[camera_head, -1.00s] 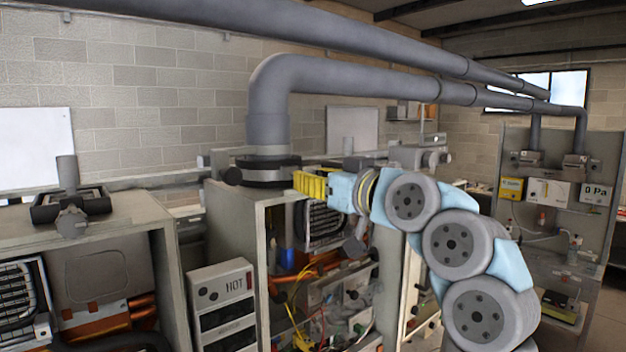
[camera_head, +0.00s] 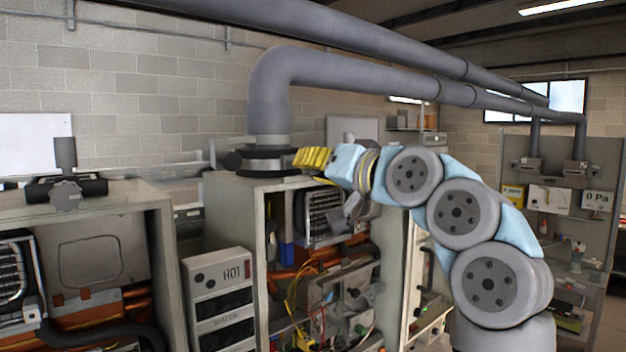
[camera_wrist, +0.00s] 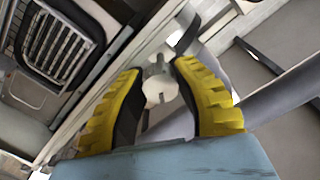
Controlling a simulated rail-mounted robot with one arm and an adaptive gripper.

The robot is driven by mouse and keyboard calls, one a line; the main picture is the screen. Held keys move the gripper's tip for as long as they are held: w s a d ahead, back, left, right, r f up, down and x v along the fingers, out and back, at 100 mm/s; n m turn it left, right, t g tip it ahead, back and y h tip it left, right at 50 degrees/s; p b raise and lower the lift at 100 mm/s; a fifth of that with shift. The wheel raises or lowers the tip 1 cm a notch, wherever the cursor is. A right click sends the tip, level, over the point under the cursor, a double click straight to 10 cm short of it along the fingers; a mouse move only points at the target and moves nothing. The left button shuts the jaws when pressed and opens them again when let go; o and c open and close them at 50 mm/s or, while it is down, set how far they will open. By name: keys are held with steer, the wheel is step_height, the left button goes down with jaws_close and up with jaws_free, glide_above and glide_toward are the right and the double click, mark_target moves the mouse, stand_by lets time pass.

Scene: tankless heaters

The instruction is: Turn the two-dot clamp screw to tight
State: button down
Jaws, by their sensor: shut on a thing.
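My gripper (camera_head: 313,157) has yellow, ridged fingers and sits at the right side of the dark clamp (camera_head: 268,170) at the foot of the grey flue pipe. In the wrist view, my gripper (camera_wrist: 159,72) has its fingers on either side of a pale grey knob-like screw (camera_wrist: 160,88) and is shut on it. The fingers hide this screw in the head view. No dot marks are readable on it, so I cannot tell its number. Another dark knob (camera_head: 232,161) sticks out at the left of the same clamp.
The open heater cabinet (camera_head: 230,212) stands below my gripper, with pipes and wires inside. A second heater at left carries another clamp (camera_head: 66,190). A box marked HOT (camera_head: 220,300) stands between them. A large grey pipe (camera_head: 360,78) runs overhead.

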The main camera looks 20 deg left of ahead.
steer(key=m+b, duration=0.3)
steer(key=m, duration=0.1)
steer(key=shift+a+f+m+b, duration=0.1)
steer(key=shift+f+m+b, duration=0.25)
steer(key=shift+m+b, duration=0.05)
steer(key=m+b, duration=0.1)
steer(key=m, duration=0.1)
steer(key=shift+r+m+b, duration=0.1)
steer(key=shift+m+b, duration=0.2)
steer(key=shift+b, duration=0.1)
steer(key=m, duration=0.3)
steer(key=shift+r+m+b, duration=0.2)
steer(key=shift+m+b, duration=0.1)
steer(key=shift+m, duration=1.3)
steer(key=c, duration=0.7)
jaws_free()
steer(key=shift+a, duration=0.1)
steer(key=shift+c, duration=0.2)
steer(key=shift+r, duration=0.1)
